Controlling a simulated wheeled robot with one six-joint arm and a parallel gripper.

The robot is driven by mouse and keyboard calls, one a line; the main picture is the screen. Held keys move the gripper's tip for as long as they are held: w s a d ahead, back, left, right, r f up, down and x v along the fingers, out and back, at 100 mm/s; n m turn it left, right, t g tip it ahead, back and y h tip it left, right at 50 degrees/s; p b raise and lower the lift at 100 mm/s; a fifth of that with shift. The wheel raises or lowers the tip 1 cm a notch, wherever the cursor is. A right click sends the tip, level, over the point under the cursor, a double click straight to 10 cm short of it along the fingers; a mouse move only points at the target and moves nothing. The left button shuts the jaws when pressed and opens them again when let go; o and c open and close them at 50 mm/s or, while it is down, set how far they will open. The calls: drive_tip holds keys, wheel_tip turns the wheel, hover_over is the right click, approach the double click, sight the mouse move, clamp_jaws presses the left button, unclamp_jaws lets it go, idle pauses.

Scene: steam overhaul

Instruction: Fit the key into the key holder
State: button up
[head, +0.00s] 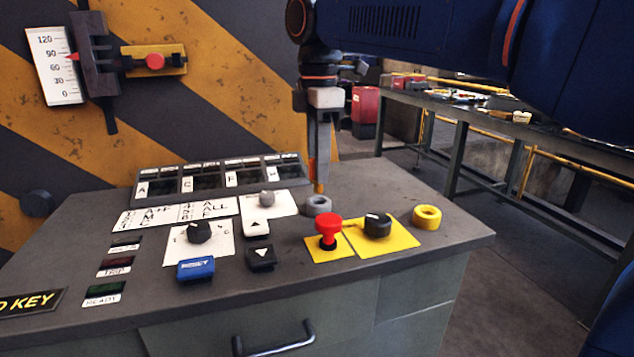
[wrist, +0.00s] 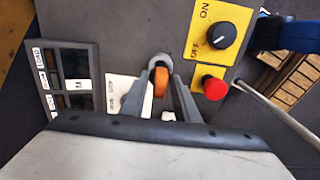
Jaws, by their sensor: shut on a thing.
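My gripper (head: 320,155) hangs pointing down over the console and is shut on the orange key (head: 312,170). The key's lower end is just above or at a grey round ring (head: 318,205) on the console top; whether it touches cannot be told. In the wrist view the key (wrist: 160,82) stands between the two fingers (wrist: 162,95), in front of the grey ring (wrist: 160,60). A yellow ring (head: 427,217) stands further right. No label shows which ring is the key holder.
A red mushroom button (head: 328,229) and a black knob (head: 377,224) on yellow plates stand close to the right of the grey ring. A slotted label rack (head: 216,182) lies along the back.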

drive_tip(key=shift+d+f, duration=0.1)
drive_tip(key=shift+f, duration=1.9)
drive_tip(key=shift+f, duration=0.3)
drive_tip(key=o, duration=1.1)
wheel_tip(320, 180, up, 13)
drive_tip(key=shift+f, duration=0.15)
